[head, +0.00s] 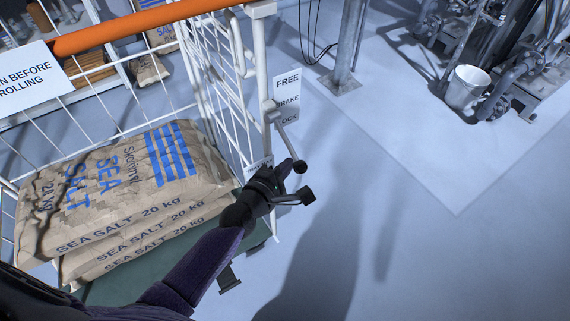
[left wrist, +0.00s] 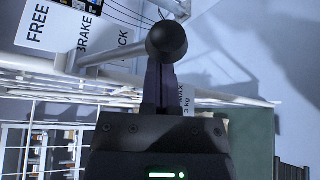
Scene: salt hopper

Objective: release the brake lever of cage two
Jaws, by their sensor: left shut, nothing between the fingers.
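The brake lever (head: 286,138) is a grey bar with a dark ball knob (head: 300,166), on the right corner post of the wire cage (head: 262,70). It slants down and right from its pivot, beside a white plate (head: 287,95) marked FREE, BRAKE and a partly covered LOCK. My left gripper (head: 287,172) is shut and empty at the knob. In the left wrist view the knob (left wrist: 167,40) stands right at the shut fingertips (left wrist: 160,65) and partly hides them; I cannot tell whether they touch. No cage number is readable. My right gripper is not in view.
Stacked sea salt sacks (head: 120,185) lie in the cage. An orange bar (head: 140,28) tops it. A grey post (head: 346,50) and machinery with a white bucket (head: 467,88) stand at the back right. The floor right of the cage is clear.

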